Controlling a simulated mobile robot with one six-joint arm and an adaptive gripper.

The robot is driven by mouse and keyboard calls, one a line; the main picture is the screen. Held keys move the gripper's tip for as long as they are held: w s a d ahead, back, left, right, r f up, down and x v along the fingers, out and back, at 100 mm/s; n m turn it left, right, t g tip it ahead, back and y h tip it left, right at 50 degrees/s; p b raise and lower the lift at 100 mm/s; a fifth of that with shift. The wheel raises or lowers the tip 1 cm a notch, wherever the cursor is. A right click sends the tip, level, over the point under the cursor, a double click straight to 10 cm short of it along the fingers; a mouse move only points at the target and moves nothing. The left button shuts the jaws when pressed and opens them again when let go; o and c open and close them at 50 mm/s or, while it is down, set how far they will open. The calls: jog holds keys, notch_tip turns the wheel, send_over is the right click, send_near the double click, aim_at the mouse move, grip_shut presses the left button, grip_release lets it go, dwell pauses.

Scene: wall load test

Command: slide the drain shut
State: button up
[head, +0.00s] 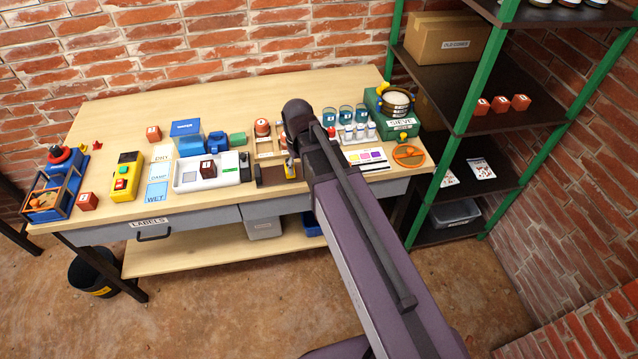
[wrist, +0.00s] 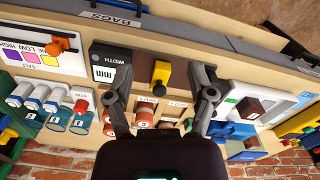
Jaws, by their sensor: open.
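No label reading drain is legible. A yellow handle (wrist: 162,73) stands on a dark brown tray (wrist: 143,68) at the bench's front edge; whether this is the drain slide I cannot tell. In the head view the handle (head: 290,169) is at the right part of the brown tray (head: 270,177). My gripper (wrist: 162,78) is open and empty, its fingers spread to either side of the handle in the wrist view, apparently without touching it.
A black WIDTH gauge (wrist: 108,66) is close beside one finger. A white tray with a dark red cube (wrist: 250,107) lies on the other side. The green SIEVE unit (head: 398,125) is at the right. Air above the bench front is free.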

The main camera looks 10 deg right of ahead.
jog(key=s+d+f+m+b, duration=0.1)
jog(key=s+d+f, duration=0.1)
jog(key=s+d, duration=0.2)
jog(key=shift+s+m+b, duration=0.3)
jog(key=shift+s+m, duration=0.1)
jog(key=shift+s, duration=0.2)
jog(key=shift+m, duration=0.6)
jog(key=s+d, duration=0.2)
jog(key=s, duration=0.1)
jog(key=shift+s+d, duration=0.15)
jog(key=shift+s, duration=0.05)
